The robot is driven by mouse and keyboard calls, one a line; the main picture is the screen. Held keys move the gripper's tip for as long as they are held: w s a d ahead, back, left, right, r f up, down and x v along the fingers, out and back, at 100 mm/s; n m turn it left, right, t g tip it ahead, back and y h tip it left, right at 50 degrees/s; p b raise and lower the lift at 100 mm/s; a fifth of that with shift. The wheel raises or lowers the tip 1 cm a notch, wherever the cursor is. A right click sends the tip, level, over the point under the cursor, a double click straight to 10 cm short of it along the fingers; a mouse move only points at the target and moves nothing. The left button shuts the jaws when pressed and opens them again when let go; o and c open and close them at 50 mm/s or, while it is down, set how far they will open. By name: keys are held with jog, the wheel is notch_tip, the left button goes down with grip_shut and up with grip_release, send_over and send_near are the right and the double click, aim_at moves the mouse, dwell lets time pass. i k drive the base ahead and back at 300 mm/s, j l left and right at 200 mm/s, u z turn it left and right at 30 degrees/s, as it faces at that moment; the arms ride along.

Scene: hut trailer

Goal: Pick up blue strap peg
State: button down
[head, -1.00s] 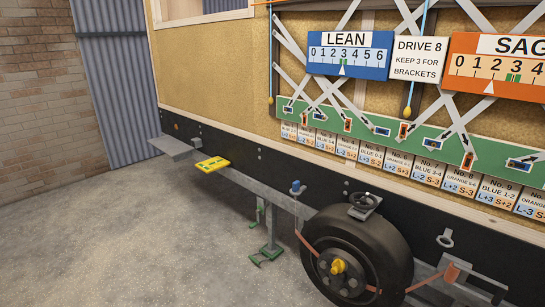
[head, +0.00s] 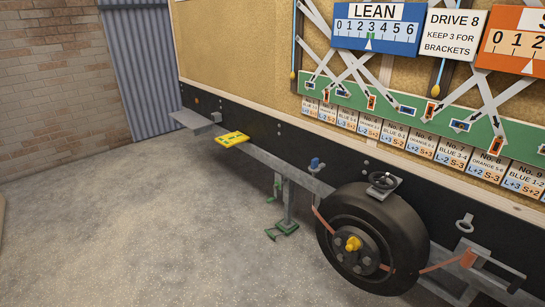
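A small blue peg (head: 315,163) stands on the grey trailer rail (head: 281,168), left of the wheel and above the green-footed support leg. It looks upright, but it is too small to make out its shape well. An orange strap (head: 322,219) runs down from the rail across the wheel's left side; whether it touches the peg cannot be told. My gripper is not in view.
The black wheel (head: 372,240) with a yellow hub stands right of the peg. A yellow plate (head: 231,138) and a grey step (head: 194,120) are further left. The green-footed leg (head: 289,207) reaches the ground. Open gravel floor (head: 150,230) lies at front left.

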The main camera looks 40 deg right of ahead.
aim_at(315, 167)
jog(key=i+z, duration=0.2)
jog(key=i, duration=0.35)
jog(key=i+z, duration=0.2)
jog(key=i, duration=0.35)
jog(key=i+j+z, duration=0.2)
jog(key=i, duration=0.35)
jog(key=i+j+z, duration=0.2)
jog(key=i, duration=0.35)
